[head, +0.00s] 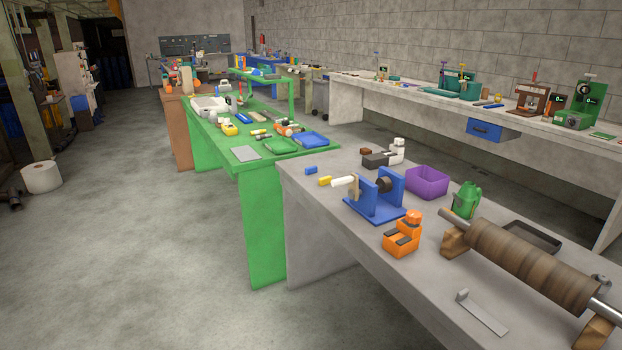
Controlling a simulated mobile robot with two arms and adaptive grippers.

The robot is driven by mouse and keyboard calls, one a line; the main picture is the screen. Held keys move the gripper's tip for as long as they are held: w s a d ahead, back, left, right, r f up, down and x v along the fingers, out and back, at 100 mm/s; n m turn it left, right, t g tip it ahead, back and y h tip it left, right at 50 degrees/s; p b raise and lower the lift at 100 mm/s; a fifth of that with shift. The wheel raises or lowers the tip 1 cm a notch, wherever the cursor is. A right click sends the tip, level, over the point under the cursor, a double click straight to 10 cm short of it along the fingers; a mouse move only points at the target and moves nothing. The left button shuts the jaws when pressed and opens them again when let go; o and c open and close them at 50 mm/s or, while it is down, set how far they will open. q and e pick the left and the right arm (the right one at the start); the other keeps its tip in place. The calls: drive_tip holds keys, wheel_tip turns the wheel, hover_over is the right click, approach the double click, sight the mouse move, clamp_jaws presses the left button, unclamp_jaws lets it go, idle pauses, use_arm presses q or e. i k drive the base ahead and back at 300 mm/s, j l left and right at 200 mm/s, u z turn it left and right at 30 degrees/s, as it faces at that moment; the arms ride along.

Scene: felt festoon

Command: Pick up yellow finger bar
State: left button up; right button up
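A small yellow bar (325,181) lies near the left edge of the grey table (310,208), next to the end of a white cylinder (343,182). It is small in the head view, and I cannot tell for sure that it is the finger bar. A yellow object (228,129) also shows on the green table (222,145), too small to make out. Neither of my grippers is in view.
A blue stand (376,207), orange device (402,236), purple bin (427,182), green can (467,200) and wooden roller (525,262) crowd the grey table. A white bench (400,88) runs along the wall. The floor at left is open, with a white roll (42,178).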

sight(327, 180)
drive_tip(key=i+j, duration=0.1)
drive_tip(key=i, duration=0.15)
drive_tip(key=i+j+u, duration=0.75)
drive_tip(key=i+u, duration=0.4)
drive_tip(key=i, duration=0.15)
drive_tip(key=i+j+z, duration=0.2)
drive_tip(key=i, duration=0.35)
drive_tip(key=i+j+z, duration=0.2)
drive_tip(key=i, duration=0.4)
drive_tip(key=l, duration=0.1)
